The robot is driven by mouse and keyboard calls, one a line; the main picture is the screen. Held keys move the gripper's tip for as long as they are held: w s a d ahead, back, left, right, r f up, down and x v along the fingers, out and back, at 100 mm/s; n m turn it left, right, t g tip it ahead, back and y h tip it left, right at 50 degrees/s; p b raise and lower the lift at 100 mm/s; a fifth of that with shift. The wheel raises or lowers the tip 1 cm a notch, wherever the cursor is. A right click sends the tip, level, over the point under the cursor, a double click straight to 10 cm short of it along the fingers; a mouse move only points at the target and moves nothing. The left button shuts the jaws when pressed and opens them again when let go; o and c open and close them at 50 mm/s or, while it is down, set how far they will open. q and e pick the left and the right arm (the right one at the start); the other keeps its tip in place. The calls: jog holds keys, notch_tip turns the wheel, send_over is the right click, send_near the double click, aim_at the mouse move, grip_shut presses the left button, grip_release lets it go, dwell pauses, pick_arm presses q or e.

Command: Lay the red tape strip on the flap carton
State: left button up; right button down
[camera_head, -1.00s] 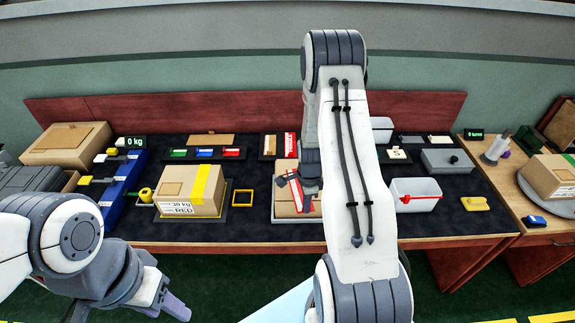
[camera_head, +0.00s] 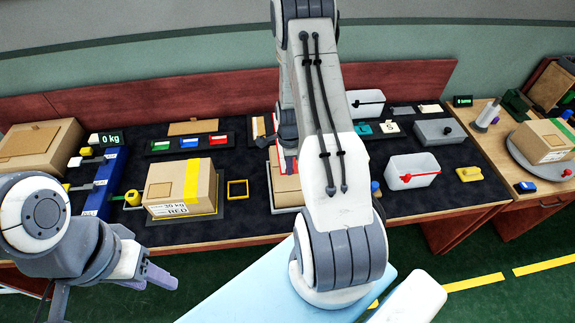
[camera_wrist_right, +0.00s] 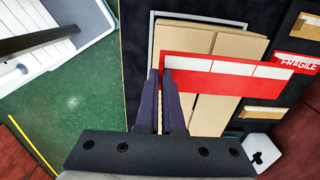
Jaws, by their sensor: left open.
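The red tape strip (camera_wrist_right: 225,76), with white panels, shows in the right wrist view. It crosses over the flap carton (camera_wrist_right: 209,118), its far end reaching past the carton's edge. My right gripper (camera_wrist_right: 163,78) has its fingers close together at the strip's left end and appears shut on it; the exact contact is partly hidden. In the head view the carton (camera_head: 286,188) stands on the dark table, partly hidden behind my right arm. My left gripper (camera_head: 160,277) is open and empty, in front of the table at the left.
A sealed carton with yellow tape (camera_head: 192,181) stands left of the flap carton, with a small yellow frame (camera_head: 237,182) between them. A FRAGILE label (camera_wrist_right: 297,62) lies beyond the strip. A white bin (camera_head: 411,178) and a yellow object (camera_head: 469,174) are to the right.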

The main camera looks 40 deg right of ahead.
aim_at(289, 188)
jog(key=shift+f, duration=0.1)
jog(key=shift+f+b, duration=3.15)
jog(key=shift+f, duration=0.7)
jog(key=c, duration=1)
grip_release()
notch_tip(289, 188, up, 9)
jog(key=shift+r+b, duration=0.2)
jog(key=shift+b, duration=0.95)
jog(key=shift+r, duration=0.55)
